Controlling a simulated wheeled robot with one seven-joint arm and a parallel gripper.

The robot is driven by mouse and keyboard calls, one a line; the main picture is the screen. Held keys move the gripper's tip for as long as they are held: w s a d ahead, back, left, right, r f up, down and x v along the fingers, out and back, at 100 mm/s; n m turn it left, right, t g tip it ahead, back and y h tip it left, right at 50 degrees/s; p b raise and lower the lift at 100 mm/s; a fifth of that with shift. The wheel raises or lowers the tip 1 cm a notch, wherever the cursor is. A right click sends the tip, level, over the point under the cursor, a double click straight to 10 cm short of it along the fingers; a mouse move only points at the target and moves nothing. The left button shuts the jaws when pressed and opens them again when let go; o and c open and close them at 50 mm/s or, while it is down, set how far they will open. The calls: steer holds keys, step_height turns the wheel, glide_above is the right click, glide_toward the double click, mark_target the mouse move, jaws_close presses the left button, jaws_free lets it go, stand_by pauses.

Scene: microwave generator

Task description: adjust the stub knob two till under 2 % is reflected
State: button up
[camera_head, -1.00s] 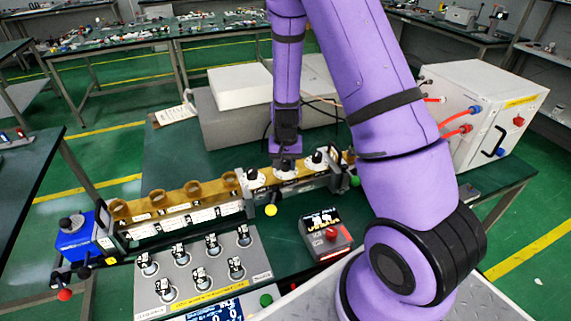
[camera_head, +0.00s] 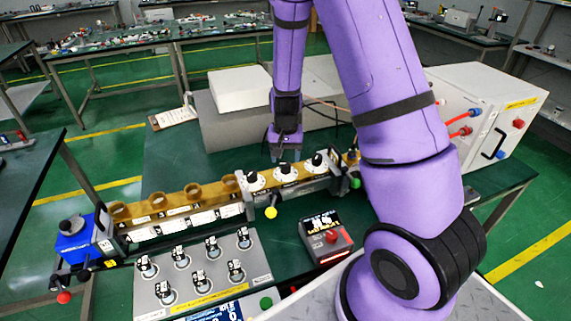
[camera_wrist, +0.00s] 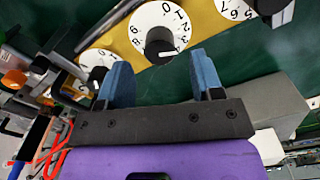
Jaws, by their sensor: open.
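Three white numbered dials with black knobs sit on the brass waveguide. The middle dial, taken as stub knob two (camera_head: 285,172), also shows in the wrist view (camera_wrist: 160,45), its black cap just beyond my fingertips. Its neighbours are a left dial (camera_head: 252,180) and a right dial (camera_head: 316,161). My gripper (camera_wrist: 161,68) is open and empty, its blue fingers apart, with a visible gap to the middle knob. In the head view my gripper (camera_head: 284,148) hangs above and behind that knob. A small black meter box (camera_head: 325,238) has a lit screen too small to read.
A grey panel with several small knobs (camera_head: 205,268) lies in front of the waveguide. A blue unit (camera_head: 80,240) is at its left end. A white cabinet with red hoses (camera_head: 490,110) stands right. Grey and white blocks (camera_head: 240,90) are behind.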

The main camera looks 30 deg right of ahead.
steer(key=shift+r, duration=3.15)
step_height(320, 180, up, 10)
steer(key=n+t, duration=0.1)
steer(key=n, duration=0.1)
glide_above(285, 164)
steer(key=s+a, duration=0.3)
steer(key=s, duration=0.1)
steer(key=s+a+r+n+t, duration=0.3)
steer(key=s+r, duration=0.9)
steer(key=r, duration=0.2)
steer(key=s+r+n+t, duration=0.1)
steer(key=s+r, duration=0.2)
steer(key=s, duration=0.6)
steer(key=shift+s+a+r+n, duration=0.2)
steer(key=shift+s+a+n, duration=0.15)
steer(key=shift+a+n, duration=0.05)
steer(key=shift+w, duration=0.1)
